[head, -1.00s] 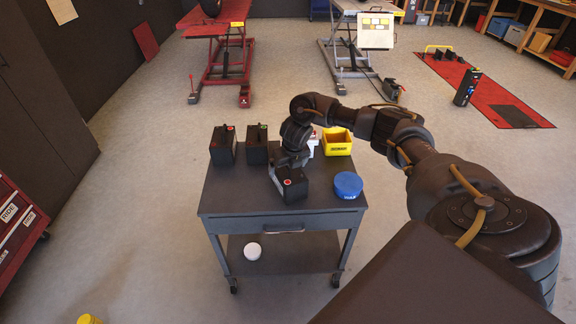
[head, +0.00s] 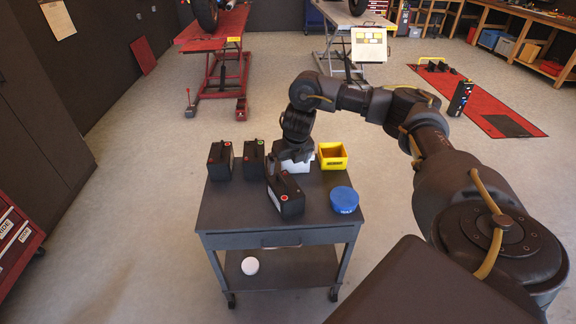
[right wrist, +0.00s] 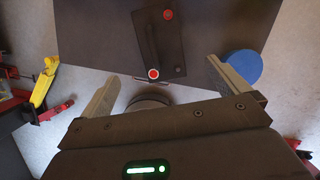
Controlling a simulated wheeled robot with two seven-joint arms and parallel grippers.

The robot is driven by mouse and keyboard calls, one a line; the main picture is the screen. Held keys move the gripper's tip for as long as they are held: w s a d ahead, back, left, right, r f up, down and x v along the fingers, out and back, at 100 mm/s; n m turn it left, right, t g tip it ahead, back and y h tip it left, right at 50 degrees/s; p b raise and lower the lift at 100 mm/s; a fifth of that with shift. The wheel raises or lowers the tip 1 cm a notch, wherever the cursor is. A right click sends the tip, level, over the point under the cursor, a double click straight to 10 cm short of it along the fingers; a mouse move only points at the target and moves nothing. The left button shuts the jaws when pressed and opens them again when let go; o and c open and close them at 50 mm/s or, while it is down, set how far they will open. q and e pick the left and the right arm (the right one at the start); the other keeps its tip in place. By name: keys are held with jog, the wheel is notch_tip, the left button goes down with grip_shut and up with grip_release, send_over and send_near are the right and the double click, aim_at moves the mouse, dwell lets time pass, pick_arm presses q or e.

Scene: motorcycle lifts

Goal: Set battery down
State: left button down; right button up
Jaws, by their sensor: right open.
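A black battery (head: 285,196) with a red terminal stands on the dark top of the cart (head: 240,212), toward its front middle. Two more black batteries stand at the back left, one at the far left (head: 220,161) and one beside it (head: 252,160). My right gripper (head: 279,170) is just behind and above the front battery; in the head view its fingers are partly hidden. In the right wrist view its jaws (right wrist: 168,84) are spread wide and empty, with the battery (right wrist: 160,45) beyond the fingertips. My left gripper is not seen.
A yellow bin (head: 332,155) stands at the cart's back right, with a white object (head: 296,164) beside it. A blue round container (head: 344,200) is at the right edge. A white ball (head: 250,265) lies on the lower shelf. Open floor surrounds the cart.

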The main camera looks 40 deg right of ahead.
dwell(0.3)
